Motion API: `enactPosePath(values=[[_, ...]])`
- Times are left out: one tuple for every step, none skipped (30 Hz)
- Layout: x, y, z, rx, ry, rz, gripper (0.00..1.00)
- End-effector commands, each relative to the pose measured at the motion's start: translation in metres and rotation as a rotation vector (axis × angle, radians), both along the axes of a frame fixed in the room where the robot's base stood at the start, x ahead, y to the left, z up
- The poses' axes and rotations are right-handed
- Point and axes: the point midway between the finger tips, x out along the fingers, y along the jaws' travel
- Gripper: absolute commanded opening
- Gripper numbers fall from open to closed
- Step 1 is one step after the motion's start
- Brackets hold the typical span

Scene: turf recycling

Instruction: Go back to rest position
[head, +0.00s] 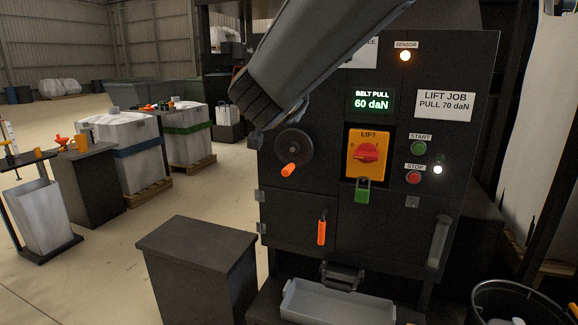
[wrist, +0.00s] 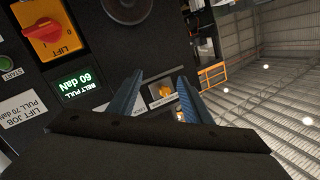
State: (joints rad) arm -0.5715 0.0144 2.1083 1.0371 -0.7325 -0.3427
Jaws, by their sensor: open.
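My gripper (wrist: 160,77) shows in the wrist view with its two blue-grey fingers apart and nothing between them. It is in front of the dark machine panel (head: 385,85). In the head view my arm (head: 315,60) reaches down from the top across the panel's upper left, and the fingers are mostly hidden behind it. The panel carries a handwheel (head: 293,148) with an orange knob, a lit display (head: 371,104) reading BELT PULL 60 daN, and a red rotary LIFT switch (head: 367,153) on a yellow plate. A green padlock-like tag (head: 362,190) is below the switch.
A LIFT JOB PULL 70 daN label (head: 444,105) is beside START (head: 419,148) and STOP (head: 413,178) buttons. A pale tray (head: 335,303) is below the panel. A dark pedestal (head: 197,248) stands left of it. A black bin (head: 520,300) is lower right.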

Motion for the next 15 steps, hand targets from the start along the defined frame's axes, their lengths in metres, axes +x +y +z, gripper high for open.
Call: enactPosePath(values=[[0.003,-0.007,-0.018,-0.025,0.037,0.031,0.45],[0.003,-0.009,-0.031,-0.043,0.065,0.056,0.45],[0.003,-0.014,-0.05,-0.065,0.109,0.093,0.45],[0.001,-0.018,-0.066,-0.085,0.148,0.121,0.45],[-0.001,-0.023,-0.084,-0.103,0.191,0.148,0.45],[-0.007,-0.031,-0.108,-0.129,0.253,0.186,0.45],[-0.013,-0.037,-0.127,-0.146,0.303,0.213,0.45],[-0.02,-0.044,-0.146,-0.163,0.356,0.237,0.45],[-0.03,-0.053,-0.17,-0.183,0.424,0.267,0.45],[-0.039,-0.061,-0.187,-0.197,0.475,0.285,0.45],[-0.049,-0.069,-0.204,-0.21,0.528,0.303,0.45],[-0.063,-0.079,-0.225,-0.226,0.598,0.325,0.45],[-0.075,-0.088,-0.24,-0.236,0.651,0.338,0.45],[-0.087,-0.097,-0.254,-0.246,0.703,0.35,0.45],[-0.104,-0.109,-0.273,-0.26,0.773,0.366,0.45]])
